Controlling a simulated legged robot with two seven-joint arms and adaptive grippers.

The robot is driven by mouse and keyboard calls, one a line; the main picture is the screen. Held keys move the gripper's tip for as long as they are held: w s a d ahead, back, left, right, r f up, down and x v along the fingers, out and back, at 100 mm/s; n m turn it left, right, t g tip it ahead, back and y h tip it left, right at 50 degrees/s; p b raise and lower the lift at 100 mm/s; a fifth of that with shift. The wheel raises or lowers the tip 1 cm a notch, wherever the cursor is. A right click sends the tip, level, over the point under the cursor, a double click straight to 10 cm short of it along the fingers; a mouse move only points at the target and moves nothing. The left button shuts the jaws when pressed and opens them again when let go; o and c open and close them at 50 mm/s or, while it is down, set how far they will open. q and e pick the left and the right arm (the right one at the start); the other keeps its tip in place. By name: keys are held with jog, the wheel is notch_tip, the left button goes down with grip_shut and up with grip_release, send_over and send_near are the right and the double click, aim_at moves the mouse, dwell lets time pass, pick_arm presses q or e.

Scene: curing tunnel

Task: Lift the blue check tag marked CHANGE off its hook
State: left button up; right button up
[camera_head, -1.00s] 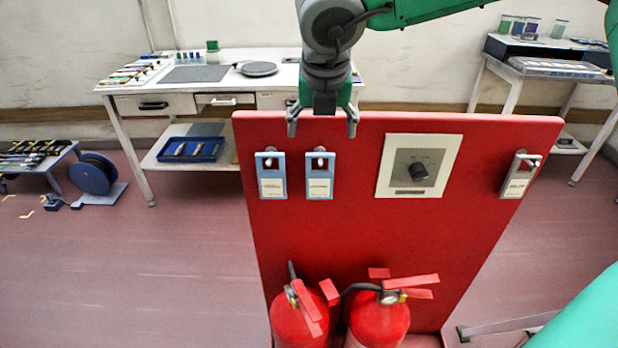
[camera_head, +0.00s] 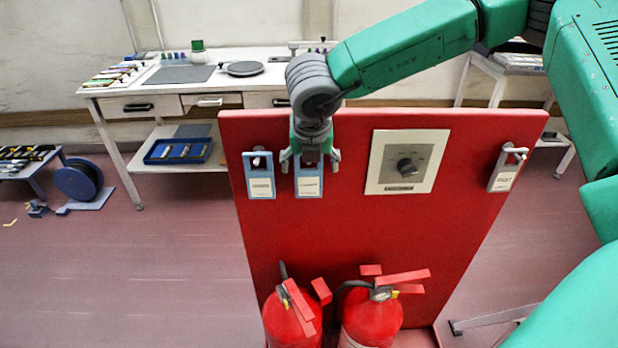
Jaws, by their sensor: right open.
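Two blue tags hang on hooks at the upper left of the red board (camera_head: 340,230). The left blue tag (camera_head: 261,188) hangs free, its hook showing through its top hole. The right blue tag (camera_head: 308,188) hangs beside it, its top part hidden by my right gripper. The print on both tags is too small to read. My right gripper (camera_head: 310,165) points down and is open, its fingers on either side of the right blue tag's upper part. I cannot tell if they touch it. My left gripper is not in view.
A grey tag (camera_head: 502,172) hangs at the board's right. A dial panel (camera_head: 407,162) is right of the gripper. Two red fire extinguishers (camera_head: 372,318) stand below. A white bench (camera_head: 160,90) with a blue tray (camera_head: 180,150) under it stands behind.

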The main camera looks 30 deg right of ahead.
jog(key=shift+a+r, duration=0.1)
jog(key=shift+a, duration=0.2)
jog(key=c, duration=1)
jog(key=shift+d+r, duration=0.1)
jog(key=shift+r, duration=0.05)
jog(key=shift+c, duration=0.2)
